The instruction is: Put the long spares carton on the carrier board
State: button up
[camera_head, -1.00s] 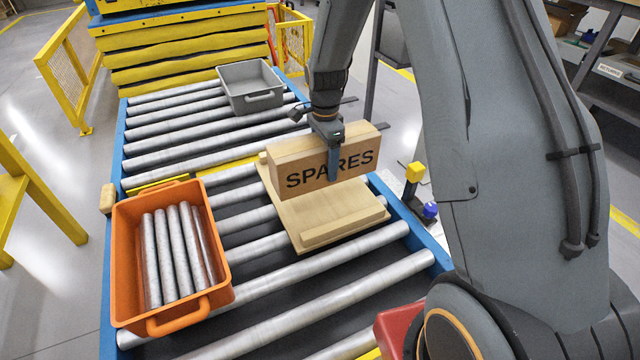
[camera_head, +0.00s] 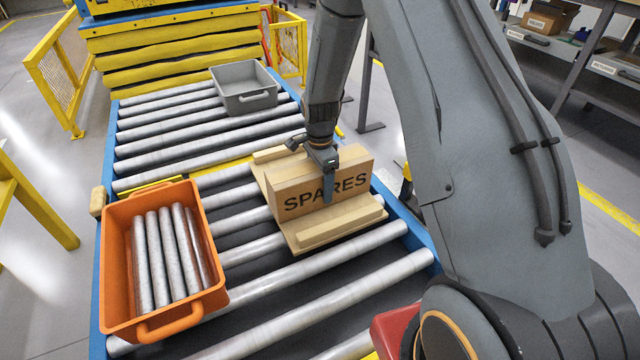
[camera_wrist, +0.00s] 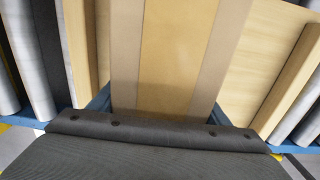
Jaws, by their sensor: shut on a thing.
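The long spares carton (camera_head: 290,202) is a tan box with dark SPARES lettering on its near side. It is at or just above the carrier board (camera_head: 310,240), a pale wooden board with raised strips along its near and far edges, lying on the rollers. I cannot tell whether the carton's underside touches the board. My gripper (camera_head: 328,188) is shut on the carton across its middle, one finger down the lettered side. In the wrist view, the carton's taped top (camera_wrist: 180,60) fills the middle, with the board (camera_wrist: 240,75) beside it.
An orange bin (camera_head: 150,328) of several metal rods stands on the rollers at the left. A grey tray (camera_head: 250,102) stands farther back. Blue rails (camera_head: 410,225) edge the conveyor. A yellow fence (camera_head: 55,85) is at the back left. Bare rollers lie in front of the board.

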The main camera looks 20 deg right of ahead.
jog(key=shift+f, duration=0.1)
jog(key=o, duration=1.7)
jog(key=shift+c, duration=0.2)
